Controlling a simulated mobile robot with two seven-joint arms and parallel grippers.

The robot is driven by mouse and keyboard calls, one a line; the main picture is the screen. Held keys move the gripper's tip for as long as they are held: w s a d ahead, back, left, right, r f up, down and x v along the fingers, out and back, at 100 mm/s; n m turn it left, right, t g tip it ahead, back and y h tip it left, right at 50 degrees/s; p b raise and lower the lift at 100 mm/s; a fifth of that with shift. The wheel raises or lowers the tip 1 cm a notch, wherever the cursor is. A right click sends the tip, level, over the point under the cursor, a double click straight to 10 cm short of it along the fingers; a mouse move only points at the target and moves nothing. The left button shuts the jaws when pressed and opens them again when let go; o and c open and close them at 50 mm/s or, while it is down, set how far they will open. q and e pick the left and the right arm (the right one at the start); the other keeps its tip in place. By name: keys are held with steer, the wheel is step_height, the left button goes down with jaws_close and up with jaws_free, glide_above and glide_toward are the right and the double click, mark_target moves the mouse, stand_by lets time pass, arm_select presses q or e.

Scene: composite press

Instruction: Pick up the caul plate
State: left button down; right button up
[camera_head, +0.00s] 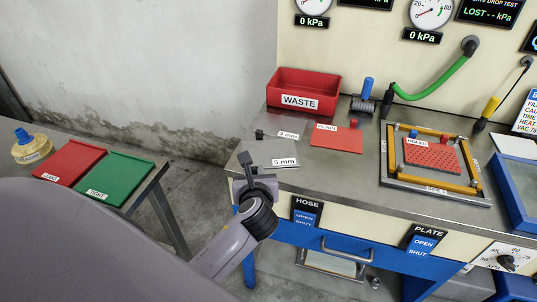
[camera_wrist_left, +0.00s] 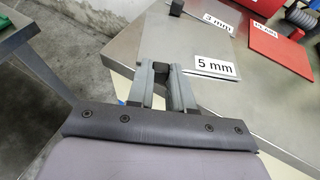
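Two thin grey plates lie overlapping at the left end of the steel bench. The nearer one is labelled 5 mm (camera_head: 272,152) and the farther one 3 mm (camera_head: 275,138); neither label reads caul plate. In the left wrist view the 5 mm plate (camera_wrist_left: 205,50) lies just beyond the fingers. A black knob (camera_wrist_left: 176,8) stands by the 3 mm plate. My left gripper (camera_head: 255,182) is at the bench's front left corner, close to the 5 mm plate. A dark piece shows at its fingertips (camera_wrist_left: 164,70); I cannot tell whether they grip it. My right gripper is out of view.
A red waste bin (camera_head: 303,83) and a red plate marked PLAIN (camera_head: 336,136) stand behind and right. A framed perforated red plate (camera_head: 432,156) is farther right. A side table at left holds red (camera_head: 70,167) and green (camera_head: 115,178) mats. A drawer handle (camera_head: 345,252) protrudes below.

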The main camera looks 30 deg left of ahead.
arm_select(q)
steer(key=shift+r, duration=0.1)
step_height(320, 180, up, 20)
stand_by(0.7)
stand_by(0.5)
